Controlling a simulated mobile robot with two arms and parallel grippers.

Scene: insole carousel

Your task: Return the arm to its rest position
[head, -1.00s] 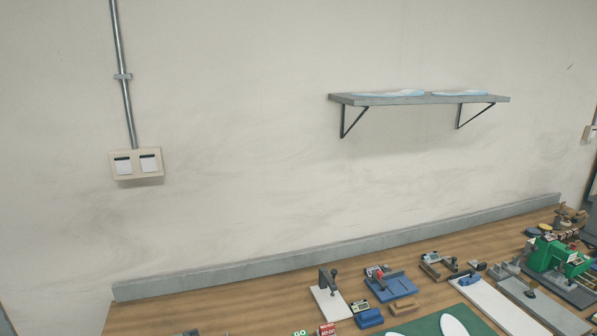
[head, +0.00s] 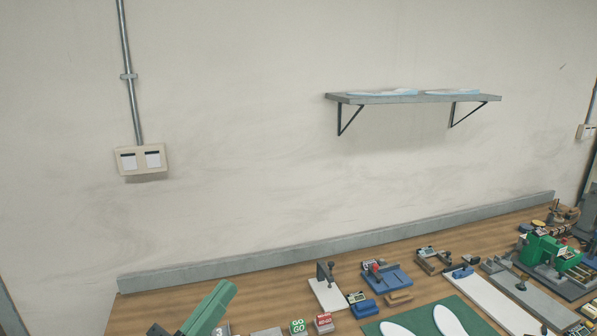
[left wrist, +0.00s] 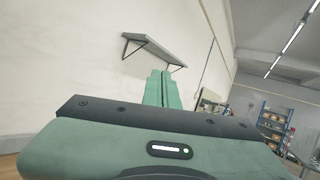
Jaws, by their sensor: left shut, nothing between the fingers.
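My left gripper (head: 226,291) is green and comes up from the bottom edge of the head view, left of centre, over the wooden workbench. In the left wrist view its two green fingers (left wrist: 161,76) point away and lie together, shut, with nothing between them. The wall shelf (left wrist: 152,46) is seen beyond the fingers there. My right gripper is in neither view.
The workbench (head: 150,301) carries a green mat (head: 411,322) with white insoles (head: 449,321), a blue fixture (head: 387,277) and a green machine (head: 551,250). A wall shelf (head: 400,98) holds pale blue insoles. Storage racks (left wrist: 272,124) stand far right in the left wrist view.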

